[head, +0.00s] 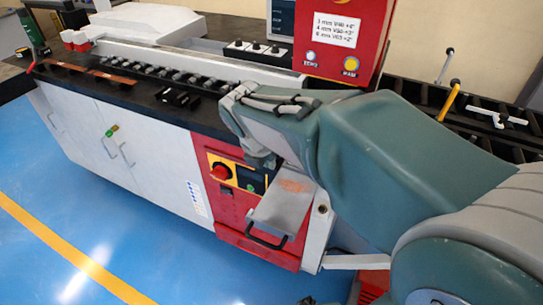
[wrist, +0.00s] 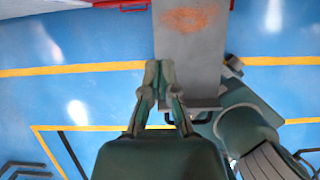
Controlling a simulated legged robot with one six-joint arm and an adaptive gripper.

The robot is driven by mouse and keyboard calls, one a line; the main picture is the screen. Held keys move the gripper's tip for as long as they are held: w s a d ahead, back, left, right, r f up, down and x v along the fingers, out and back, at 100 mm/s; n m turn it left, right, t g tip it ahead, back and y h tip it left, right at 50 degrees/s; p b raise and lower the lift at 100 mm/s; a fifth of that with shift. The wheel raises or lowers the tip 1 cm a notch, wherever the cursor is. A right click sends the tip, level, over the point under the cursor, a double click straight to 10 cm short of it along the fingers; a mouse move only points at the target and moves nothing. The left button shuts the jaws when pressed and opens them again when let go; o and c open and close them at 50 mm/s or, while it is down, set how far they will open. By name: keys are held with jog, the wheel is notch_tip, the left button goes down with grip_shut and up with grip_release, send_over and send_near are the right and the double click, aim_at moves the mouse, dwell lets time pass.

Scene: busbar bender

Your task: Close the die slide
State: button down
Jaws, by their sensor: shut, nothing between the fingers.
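The die slide (head: 284,203) is a grey metal plate with a rusty orange patch, sticking out from the red front of the bender. Its black handle (head: 265,239) is at the outer end. In the wrist view the slide (wrist: 197,62) runs down from the top, and part of its handle (wrist: 205,109) shows beside my fingers. My gripper (wrist: 160,66) is shut and empty, its fingertips together over the slide's left edge in that view. Whether it touches the slide cannot be told. In the head view my wrist is above the slide, and the fingertips are not clear.
The red cabinet front has a panel with a red knob (head: 221,172). White cabinet doors (head: 110,140) are at left. A red control box (head: 343,40) stands above the black bench top. A yellow-handled lever (head: 448,100) is at right. The blue floor (head: 60,230) in front is clear.

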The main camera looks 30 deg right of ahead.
aim_at(282, 171)
jog(key=x, duration=0.9)
jog(key=shift+f, duration=0.45)
jog(key=w+d, duration=0.2)
jog(key=shift+w+d, duration=0.1)
jog(key=shift+d, duration=0.3)
jog(key=shift+w+d, duration=0.25)
